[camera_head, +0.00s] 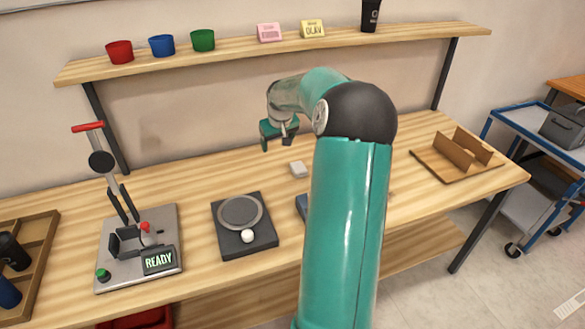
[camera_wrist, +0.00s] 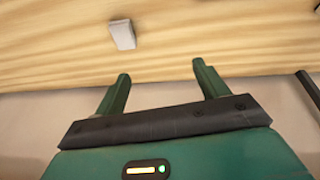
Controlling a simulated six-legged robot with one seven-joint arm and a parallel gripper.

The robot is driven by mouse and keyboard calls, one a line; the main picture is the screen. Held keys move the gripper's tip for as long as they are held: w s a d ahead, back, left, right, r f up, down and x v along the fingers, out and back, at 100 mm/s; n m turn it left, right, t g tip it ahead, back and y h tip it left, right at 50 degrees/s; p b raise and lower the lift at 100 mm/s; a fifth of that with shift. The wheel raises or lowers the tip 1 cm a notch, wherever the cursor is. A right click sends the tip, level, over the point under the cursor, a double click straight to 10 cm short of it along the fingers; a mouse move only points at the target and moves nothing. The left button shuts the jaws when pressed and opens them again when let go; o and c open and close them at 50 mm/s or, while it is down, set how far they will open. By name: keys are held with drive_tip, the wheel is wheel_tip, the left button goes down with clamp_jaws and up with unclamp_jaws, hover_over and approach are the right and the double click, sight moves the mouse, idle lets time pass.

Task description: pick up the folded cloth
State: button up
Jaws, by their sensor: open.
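The folded cloth (camera_head: 298,169) is a small pale grey-white block lying on the wooden workbench (camera_head: 420,135), left of my arm. It also shows in the wrist view (camera_wrist: 122,34), near the top and left of centre. My gripper (camera_head: 278,133) is in the air above the bench, towards its back. In the wrist view its two green fingers (camera_wrist: 160,80) are spread apart with nothing between them. The cloth is clear of the fingers.
A dark device with a round plate (camera_head: 240,212) and a press showing READY (camera_head: 150,261) stand left of the cloth. A blue item (camera_head: 302,205) is partly hidden by my arm. A wooden holder (camera_head: 458,155) is at right. A shelf (camera_head: 235,45) runs above the bench.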

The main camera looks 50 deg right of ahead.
drive_tip(key=m, duration=0.1)
approach(298, 167)
drive_tip(key=shift+w+d+f, duration=0.2)
drive_tip(key=shift+d+f, duration=0.1)
drive_tip(key=shift+f, duration=0.25)
drive_tip(key=shift+w+d+f, duration=0.15)
drive_tip(key=shift+d+f, duration=0.1)
drive_tip(key=shift+f, duration=0.25)
drive_tip(key=shift+t, duration=0.3)
drive_tip(key=shift+s+x, duration=0.2)
drive_tip(key=shift+x, duration=2.9)
drive_tip(key=shift+a+f, duration=0.15)
drive_tip(key=shift+a, duration=0.05)
drive_tip(key=c, duration=1.1)
